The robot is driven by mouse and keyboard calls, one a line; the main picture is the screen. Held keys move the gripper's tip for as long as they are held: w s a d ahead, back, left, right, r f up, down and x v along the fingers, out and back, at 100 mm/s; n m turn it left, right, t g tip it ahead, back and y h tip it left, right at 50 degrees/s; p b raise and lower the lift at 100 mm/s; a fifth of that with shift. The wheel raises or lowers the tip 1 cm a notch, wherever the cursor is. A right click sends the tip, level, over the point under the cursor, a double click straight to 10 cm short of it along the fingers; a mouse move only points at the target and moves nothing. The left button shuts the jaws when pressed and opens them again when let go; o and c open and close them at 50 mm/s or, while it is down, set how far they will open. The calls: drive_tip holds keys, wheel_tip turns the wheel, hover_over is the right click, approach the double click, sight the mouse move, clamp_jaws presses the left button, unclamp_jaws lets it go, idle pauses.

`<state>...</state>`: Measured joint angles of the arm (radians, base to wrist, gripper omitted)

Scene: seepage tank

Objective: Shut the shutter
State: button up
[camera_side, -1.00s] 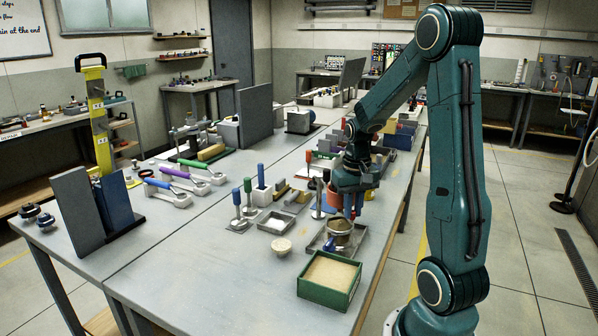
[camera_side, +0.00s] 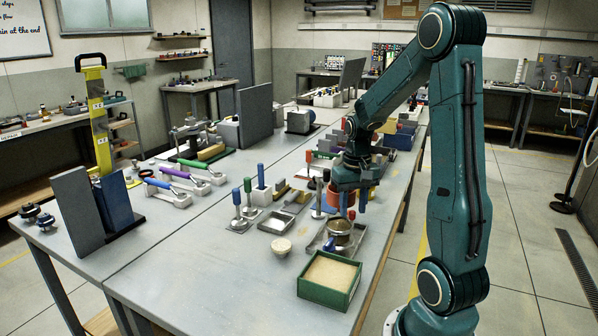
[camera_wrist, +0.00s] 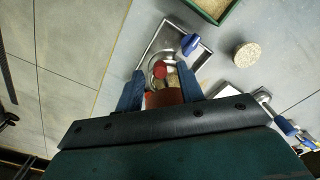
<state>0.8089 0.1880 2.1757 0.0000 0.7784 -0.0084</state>
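My gripper (camera_side: 353,205) hangs above a shallow metal tray (camera_side: 318,245), its two blue fingers apart and pointing down. In the wrist view my gripper (camera_wrist: 159,72) has a red knob (camera_wrist: 160,69) showing between the fingertips, with no visible grip on it. A round metal vessel (camera_side: 340,231) stands on the tray, just below the fingers. A blue-ended part (camera_wrist: 190,44) lies at the tray's edge in the wrist view. I cannot tell which part is the shutter; the fingers and vessel hide some of it.
A green box of sand (camera_side: 330,280) stands in front of the tray. A pale round disc (camera_side: 282,246) lies left of it. Blue- and green-handled tools (camera_side: 248,197) stand left.

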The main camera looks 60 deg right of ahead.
wheel_tip(320, 180, up, 13)
idle(0.6)
drive_tip(key=s+a+n+t, duration=0.2)
drive_tip(key=a+n, duration=0.2)
drive_tip(key=a, duration=0.8)
drive_tip(key=s+a+n+t, duration=0.3)
drive_tip(key=a+n, duration=0.2)
drive_tip(key=a, duration=0.7)
drive_tip(key=shift+s+a+t, duration=0.2)
drive_tip(key=shift+s+t, duration=0.05)
drive_tip(key=shift+t, duration=0.05)
drive_tip(key=shift+o, duration=0.4)
drive_tip(key=shift+w+r, duration=0.15)
